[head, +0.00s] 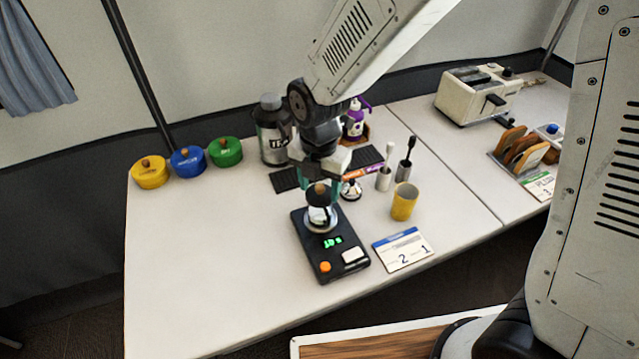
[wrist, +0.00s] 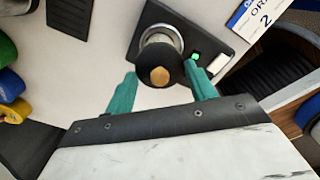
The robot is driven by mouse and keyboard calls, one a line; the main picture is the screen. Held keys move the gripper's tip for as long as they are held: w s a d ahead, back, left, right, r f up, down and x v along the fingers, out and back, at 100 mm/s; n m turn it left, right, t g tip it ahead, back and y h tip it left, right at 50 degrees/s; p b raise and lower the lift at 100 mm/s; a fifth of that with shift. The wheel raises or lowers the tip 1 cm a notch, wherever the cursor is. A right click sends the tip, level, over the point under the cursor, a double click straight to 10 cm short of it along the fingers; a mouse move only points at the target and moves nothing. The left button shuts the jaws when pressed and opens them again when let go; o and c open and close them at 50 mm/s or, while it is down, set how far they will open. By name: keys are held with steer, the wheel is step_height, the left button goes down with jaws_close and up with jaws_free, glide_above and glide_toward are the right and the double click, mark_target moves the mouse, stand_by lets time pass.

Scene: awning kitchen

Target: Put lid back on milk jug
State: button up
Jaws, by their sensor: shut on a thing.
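The milk jug (head: 321,222) is silver and stands on a black scale (head: 313,257) with a green display. A black lid (head: 319,197) with a wooden knob shows at the jug's top; it also shows in the wrist view (wrist: 151,64). My gripper (head: 322,187) is above the scale, pointing down, its teal fingers on either side of the lid. It is shut on the lid. In the wrist view the lid covers part of the jug's bright round rim (wrist: 160,32). I cannot tell whether the lid touches or sits on the rim.
A small silver item (head: 351,190) stands just behind, to the right. A yellow cup (head: 404,202), a card (head: 403,249) and two brush holders are on the right. A large grey canister (head: 271,135) and yellow, blue and green lidded pots (head: 188,162) stand behind left. The table's front left is clear.

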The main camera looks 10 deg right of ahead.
steer(key=o, duration=1.5)
steer(key=shift+c, duration=0.2)
steer(key=shift+r, duration=3.5)
jaws_close()
steer(key=shift+f, duration=0.4)
steer(key=shift+f, duration=2.05)
